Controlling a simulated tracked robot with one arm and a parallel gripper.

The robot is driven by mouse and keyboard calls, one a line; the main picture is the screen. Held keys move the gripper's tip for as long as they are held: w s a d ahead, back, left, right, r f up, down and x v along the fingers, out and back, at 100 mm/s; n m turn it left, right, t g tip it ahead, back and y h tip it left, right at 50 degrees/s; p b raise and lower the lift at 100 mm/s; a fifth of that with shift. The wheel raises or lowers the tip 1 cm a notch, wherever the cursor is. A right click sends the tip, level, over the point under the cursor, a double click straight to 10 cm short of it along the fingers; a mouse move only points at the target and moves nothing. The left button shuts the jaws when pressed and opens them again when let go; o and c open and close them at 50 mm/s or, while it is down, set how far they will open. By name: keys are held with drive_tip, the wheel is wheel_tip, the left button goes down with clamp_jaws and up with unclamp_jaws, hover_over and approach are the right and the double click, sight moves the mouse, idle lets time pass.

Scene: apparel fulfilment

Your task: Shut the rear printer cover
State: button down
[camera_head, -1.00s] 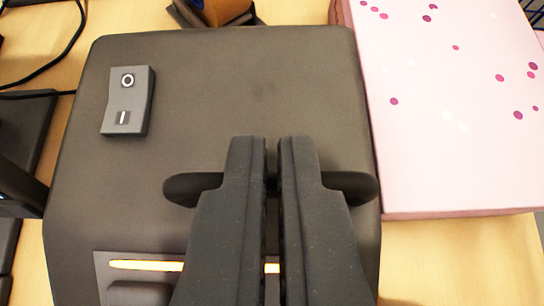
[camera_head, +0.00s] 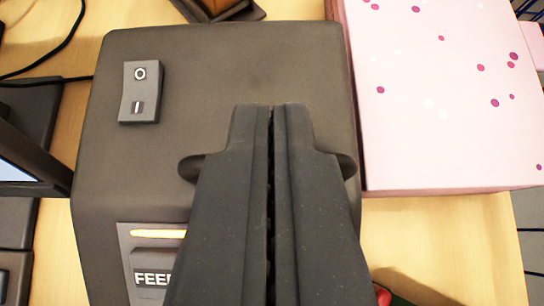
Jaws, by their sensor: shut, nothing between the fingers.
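The dark grey printer (camera_head: 225,70) fills the middle of the view, seen from above. Its top cover looks flat and level, with no open gap visible. A rocker switch (camera_head: 140,92) marked O and I sits at its upper left. A FEED button (camera_head: 152,278) and a lit strip (camera_head: 158,234) show at the lower left, partly hidden by my gripper. A dark rounded handle or tab (camera_head: 190,168) shows on both sides of the fingers. My gripper (camera_head: 270,108) is shut and empty, over the printer's right half. I cannot tell whether it touches the cover.
A pink box with dots (camera_head: 430,100) stands close on the right of the printer. A monitor or screen edge (camera_head: 30,160) and black cables (camera_head: 50,62) lie to the left. A brown item (camera_head: 218,8) is at the back. Bare wooden table (camera_head: 440,240) shows at lower right.

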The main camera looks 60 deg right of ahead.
drive_tip(key=shift+s+a+r, duration=0.25)
drive_tip(key=shift+s+a, duration=0.2)
drive_tip(key=shift+a, duration=0.3)
drive_tip(key=s+a+p, duration=0.2)
drive_tip(key=s+a, duration=0.2)
drive_tip(key=a, duration=0.3)
drive_tip(key=w+a+r+n+t+y+p, duration=0.1)
drive_tip(key=w+a+r+n+t+y, duration=0.15)
drive_tip(key=w+a+r, duration=0.55)
drive_tip(key=w+a+r+n+t+y+p, duration=0.1)
drive_tip(key=w+a+r+n+t, duration=0.3)
drive_tip(key=a+r, duration=0.55)
drive_tip(key=s+a+r+n+t+y+p, duration=0.1)
drive_tip(key=a+r+n+y, duration=0.1)
drive_tip(key=a+r, duration=0.7)
drive_tip(key=s+a+r+n+t+y+p, duration=0.1)
drive_tip(key=a+r+n+t+y, duration=0.1)
drive_tip(key=a+r, duration=0.7)
wheel_tip(320, 180, up, 7)
drive_tip(key=shift+a+f+n+y, duration=0.2)
drive_tip(key=shift+a+n+y, duration=0.1)
drive_tip(key=shift+n+y, duration=0.65)
drive_tip(key=shift+s, duration=0.1)
